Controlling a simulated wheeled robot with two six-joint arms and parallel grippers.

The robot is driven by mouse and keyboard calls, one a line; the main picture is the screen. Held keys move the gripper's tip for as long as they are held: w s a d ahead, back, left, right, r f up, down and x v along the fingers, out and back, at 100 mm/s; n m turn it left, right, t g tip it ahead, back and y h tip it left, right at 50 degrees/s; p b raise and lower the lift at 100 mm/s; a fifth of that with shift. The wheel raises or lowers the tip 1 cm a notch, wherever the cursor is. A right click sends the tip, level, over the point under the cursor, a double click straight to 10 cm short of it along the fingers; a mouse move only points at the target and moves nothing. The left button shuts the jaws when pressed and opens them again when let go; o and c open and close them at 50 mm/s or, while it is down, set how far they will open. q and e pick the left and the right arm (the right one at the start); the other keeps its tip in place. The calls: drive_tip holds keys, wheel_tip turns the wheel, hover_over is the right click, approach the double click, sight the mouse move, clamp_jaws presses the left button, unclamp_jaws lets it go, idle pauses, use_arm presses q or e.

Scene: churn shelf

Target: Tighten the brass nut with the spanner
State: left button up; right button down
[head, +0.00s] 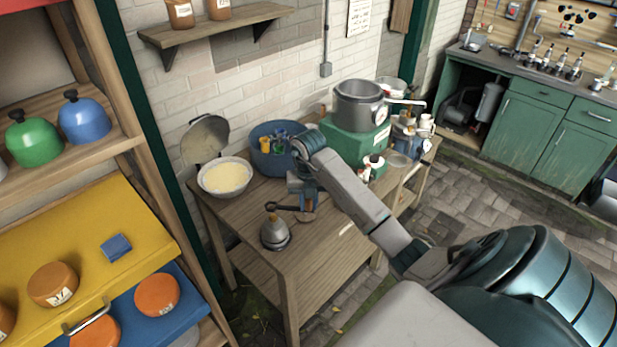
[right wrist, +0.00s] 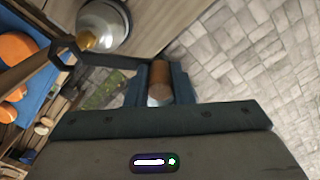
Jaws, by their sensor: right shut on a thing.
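My right gripper (head: 305,205) points down over the wooden table and is shut on the spanner's brown handle, which shows between the fingers (right wrist: 160,88) in the right wrist view. The dark spanner (head: 287,207) reaches left from the gripper. Its jaw end (right wrist: 64,53) is beside the brass nut (right wrist: 85,40), not around it in that view; the height gap cannot be told. The nut sits on top of a grey, rounded fitting (head: 275,236) near the table's front left. My left gripper is not in view.
Behind on the table (head: 315,262) are a bowl of yellow stuff (head: 225,178), a blue tub (head: 270,138) and a green box with a steel pot (head: 358,105). A shelf unit with coloured trays (head: 75,245) stands at left. The table's front is mostly clear.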

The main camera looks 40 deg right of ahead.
drive_tip(key=shift+r, duration=0.35)
drive_tip(key=shift+w+d, duration=0.1)
drive_tip(key=shift+w, duration=0.15)
drive_tip(key=w+d+f+n+b, duration=0.1)
drive_tip(key=w+n+b, duration=0.2)
drive_tip(key=w+n, duration=0.2)
drive_tip(key=w+d+f+n+b, duration=0.1)
drive_tip(key=w+d+n+b, duration=0.1)
drive_tip(key=w+n+b, duration=0.2)
drive_tip(key=w+n, duration=0.2)
drive_tip(key=n, duration=0.2)
drive_tip(key=shift+w+f+n+b, duration=0.25)
drive_tip(key=shift+n+b, duration=0.05)
drive_tip(key=shift+f+b, duration=0.95)
drive_tip(key=shift+f, duration=0.8)
idle(1.8)
